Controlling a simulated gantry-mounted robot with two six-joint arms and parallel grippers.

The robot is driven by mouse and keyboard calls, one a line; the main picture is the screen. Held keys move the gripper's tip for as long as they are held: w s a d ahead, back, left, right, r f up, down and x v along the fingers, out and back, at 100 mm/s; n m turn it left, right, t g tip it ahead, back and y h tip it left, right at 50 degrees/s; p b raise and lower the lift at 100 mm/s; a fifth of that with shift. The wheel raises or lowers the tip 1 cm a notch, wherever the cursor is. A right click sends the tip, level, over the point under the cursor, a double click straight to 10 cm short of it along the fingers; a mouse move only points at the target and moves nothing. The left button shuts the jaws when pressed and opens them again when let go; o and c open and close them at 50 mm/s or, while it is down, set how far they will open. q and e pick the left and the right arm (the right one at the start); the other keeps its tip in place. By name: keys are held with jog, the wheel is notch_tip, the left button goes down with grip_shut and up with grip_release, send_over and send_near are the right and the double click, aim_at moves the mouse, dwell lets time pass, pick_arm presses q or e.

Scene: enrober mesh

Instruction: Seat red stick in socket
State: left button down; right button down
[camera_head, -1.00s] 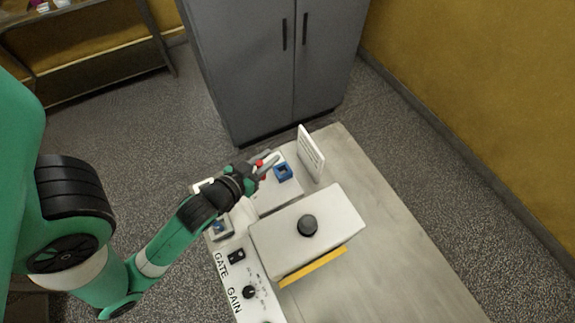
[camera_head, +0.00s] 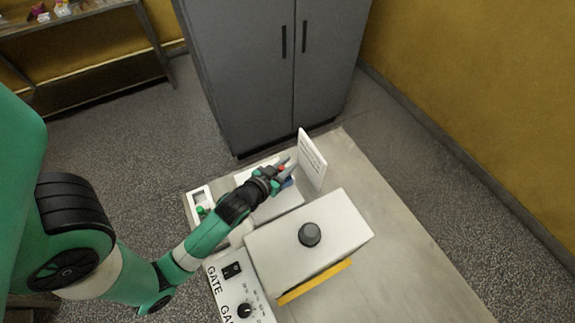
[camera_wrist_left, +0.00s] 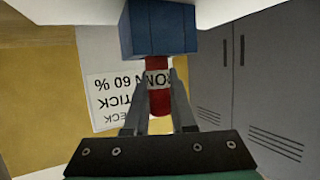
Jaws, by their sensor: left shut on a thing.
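My left gripper (camera_head: 285,165) is shut on the red stick (camera_head: 281,168), over the blue socket (camera_head: 288,183) on the white unit. In the left wrist view the red stick (camera_wrist_left: 157,88) stands between the fingers (camera_wrist_left: 160,95), in line with the blue socket (camera_wrist_left: 158,30). Its socket-side end meets the socket's edge in the picture. I cannot tell whether it is inside or just in front. In the head view the arm and fingers cover part of the socket. My right gripper is not in view.
A white sign (camera_head: 312,160) stands close beyond the gripper. A white box with a black knob (camera_head: 309,233) and a panel with a dial (camera_head: 244,310) sit nearer. A tray with green pieces (camera_head: 201,199) is at left. The table's right side is clear.

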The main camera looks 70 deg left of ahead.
pick_arm(q)
jog(key=shift+f, duration=0.1)
jog(key=c, duration=0.8)
grip_release()
jog(key=shift+o, duration=0.2)
jog(key=shift+r, duration=0.25)
jog(key=v, duration=1.2)
jog(key=shift+p, duration=0.35)
jog(key=shift+f, duration=0.1)
